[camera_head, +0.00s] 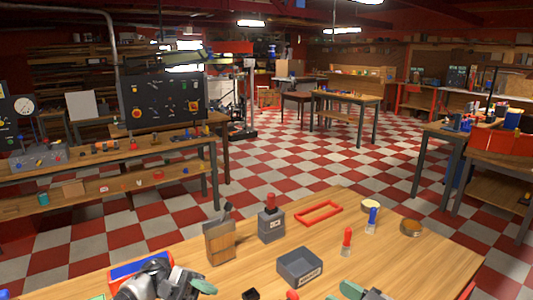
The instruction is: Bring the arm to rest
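The wooden table (435,250) fills the bottom of the head view. What looks like my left gripper (203,287), grey and black with a green tip, shows at the bottom left edge, beside a blue and red box (140,265).
On the table stand a wooden block holder (219,242), a grey box with a red top (271,224), a red frame (318,213), a red bottle (347,241), a blue bottle (371,221) and round tins (411,228). Benches surround the open checkered floor (290,165).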

